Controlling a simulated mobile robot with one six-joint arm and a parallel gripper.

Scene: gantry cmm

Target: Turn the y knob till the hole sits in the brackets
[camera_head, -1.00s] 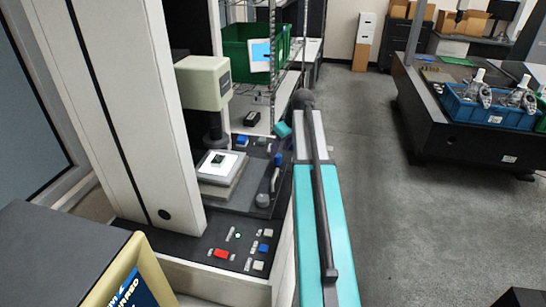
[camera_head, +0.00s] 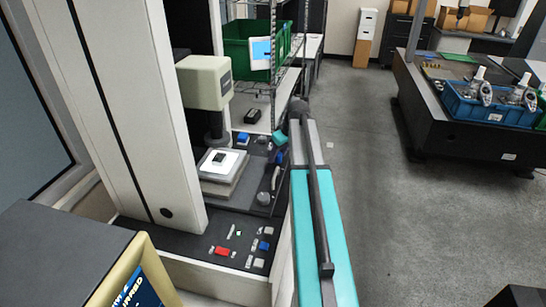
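The measuring machine has a beige head (camera_head: 204,82) over a stage with a bright white plate (camera_head: 222,168). A small dark part (camera_head: 219,158) lies on the plate. A round grey knob (camera_head: 263,198) stands at the right front of the stage; no label is readable, so I cannot tell if it is the y knob. My arm reaches forward along the machine's right side. The fingers are too small to read. The hole and brackets cannot be made out.
A screen (camera_head: 143,289) at the lower left is cut off; its visible letters end in "RRED". A panel with red, blue and grey buttons (camera_head: 222,251) is at the front. A green bin (camera_head: 243,48) stands behind.

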